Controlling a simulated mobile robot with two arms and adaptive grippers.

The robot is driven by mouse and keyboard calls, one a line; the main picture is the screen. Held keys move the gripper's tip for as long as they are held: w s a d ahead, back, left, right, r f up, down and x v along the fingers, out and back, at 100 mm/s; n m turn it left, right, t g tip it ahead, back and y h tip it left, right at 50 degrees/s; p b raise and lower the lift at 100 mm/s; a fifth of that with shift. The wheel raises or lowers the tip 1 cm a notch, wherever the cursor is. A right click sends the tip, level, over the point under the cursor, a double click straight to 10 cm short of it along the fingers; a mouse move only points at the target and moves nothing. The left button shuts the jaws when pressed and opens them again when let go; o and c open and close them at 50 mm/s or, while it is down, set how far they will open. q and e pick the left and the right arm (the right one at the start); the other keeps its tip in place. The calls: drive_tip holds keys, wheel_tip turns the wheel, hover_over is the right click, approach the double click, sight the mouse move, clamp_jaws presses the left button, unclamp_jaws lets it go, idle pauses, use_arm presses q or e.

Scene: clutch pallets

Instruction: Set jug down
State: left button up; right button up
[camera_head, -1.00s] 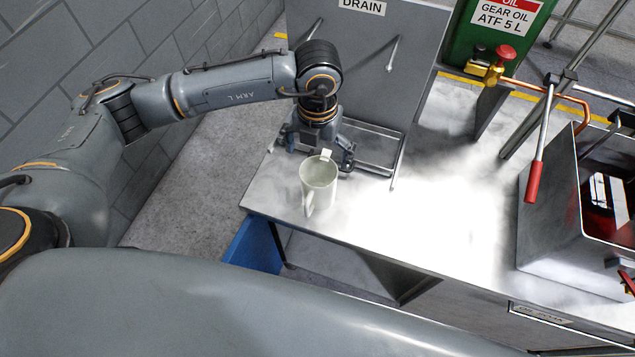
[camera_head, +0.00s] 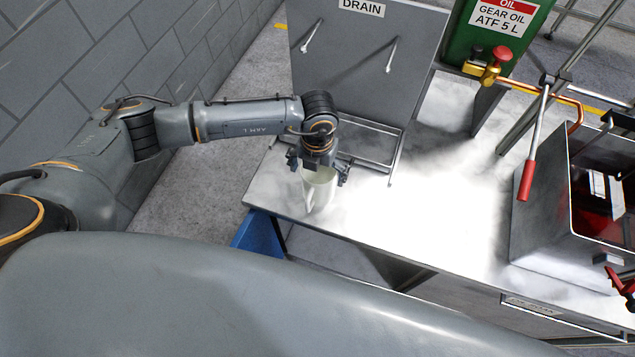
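The pale, whitish jug (camera_head: 318,194) stands upright on the grey metal bench (camera_head: 272,194) near its left end and front edge. My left gripper (camera_head: 317,168) is just above and behind the jug's rim and hides part of its top. Its fingers are spread wider than the jug, one to each side, and it looks open. I cannot tell whether any finger touches the jug.
Behind the jug are a shallow tray (camera_head: 368,161) and an upright panel marked DRAIN (camera_head: 345,55). A green gear oil container (camera_head: 490,20) stands at the back. A grey metal box (camera_head: 540,200) with a dark red inside is at right. The bench middle is clear.

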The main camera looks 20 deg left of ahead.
use_arm(q)
drive_tip(key=c, duration=1.6)
drive_tip(key=shift+c, duration=0.2)
drive_tip(key=shift+r, duration=0.1)
